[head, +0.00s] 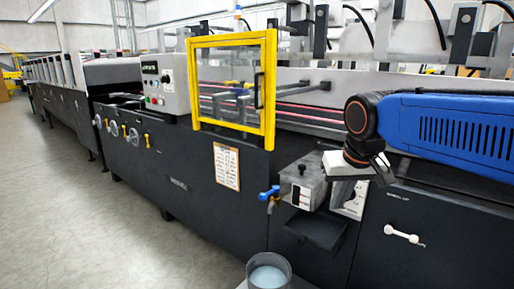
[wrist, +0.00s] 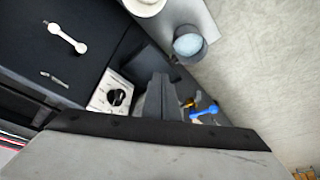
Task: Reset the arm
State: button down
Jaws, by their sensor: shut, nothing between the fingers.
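My blue arm (head: 440,125) reaches in from the right in the head view, bent at its wrist. My gripper (head: 384,170) hangs in front of the dark machine, to the right of the grey glue box (head: 303,186). In the wrist view the dark fingers of my gripper (wrist: 160,97) are together, with nothing seen between them. They overlap the view of the machine front; I cannot tell the exact gap to it.
A blue-handled valve (head: 269,193) sticks out from the glue box above a grey bucket (head: 250,270) of pale blue liquid. A yellow-framed guard (head: 189,90) stands shut on the machine. A white handle (head: 403,235) is at lower right. The floor (head: 60,200) at left is clear.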

jog(key=s+d+f, duration=0.4)
jog(key=s+f, duration=0.3)
jog(key=s, duration=0.1)
jog(key=s+d+f, duration=0.4)
jog(key=s+f, duration=0.2)
jog(key=s, duration=0.3)
jog(key=shift+s+d+f+m, duration=0.25)
jog(key=shift+d+f+m, duration=0.05)
jog(key=shift+f, duration=0.1)
